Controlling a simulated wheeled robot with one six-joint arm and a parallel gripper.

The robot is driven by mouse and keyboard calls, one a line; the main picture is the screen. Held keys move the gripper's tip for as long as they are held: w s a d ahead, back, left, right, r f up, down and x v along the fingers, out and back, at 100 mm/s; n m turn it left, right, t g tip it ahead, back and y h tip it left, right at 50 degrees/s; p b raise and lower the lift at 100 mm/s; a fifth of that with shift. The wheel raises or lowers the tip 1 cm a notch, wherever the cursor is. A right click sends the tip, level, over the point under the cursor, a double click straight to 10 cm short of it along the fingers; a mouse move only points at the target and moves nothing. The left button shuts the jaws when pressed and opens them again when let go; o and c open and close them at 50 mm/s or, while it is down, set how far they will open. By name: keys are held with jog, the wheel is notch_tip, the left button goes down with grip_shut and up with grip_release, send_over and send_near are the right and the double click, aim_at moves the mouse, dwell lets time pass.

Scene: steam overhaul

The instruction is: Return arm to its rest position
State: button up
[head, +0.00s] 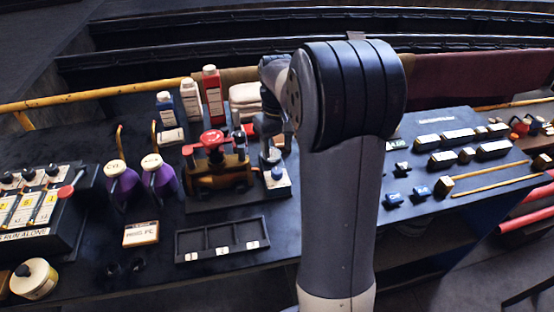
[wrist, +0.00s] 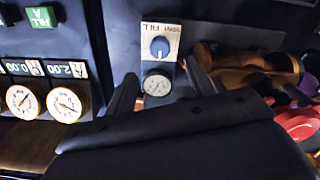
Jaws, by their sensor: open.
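My gripper (head: 271,152) hangs at the middle of the bench in the head view, partly hidden behind my own arm. It is beside the brass valve assembly (head: 218,178) with its red handle (head: 212,140), above a small plate with a blue knob (head: 278,173). In the wrist view my gripper's two fingers (wrist: 164,88) are apart, with nothing seen held between them. Beyond them are the blue knob (wrist: 159,47), on a plate lettered for vent and fill, and a small round gauge (wrist: 157,84).
Red (head: 212,92), white and blue bottles stand behind the valve. Two purple containers (head: 160,178) stand left of it. An empty three-part tray (head: 222,240) lies in front. A labelled panel (head: 440,150) is at right, a switch box (head: 35,205) at left.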

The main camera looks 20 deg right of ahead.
aim_at(277, 170)
notch_tip(277, 170, up, 2)
jog(key=shift+r, duration=0.1)
dwell(0.4)
notch_tip(277, 170, down, 11)
jog(key=shift+r+p, duration=0.1)
jog(key=shift+p, duration=0.25)
dwell(0.4)
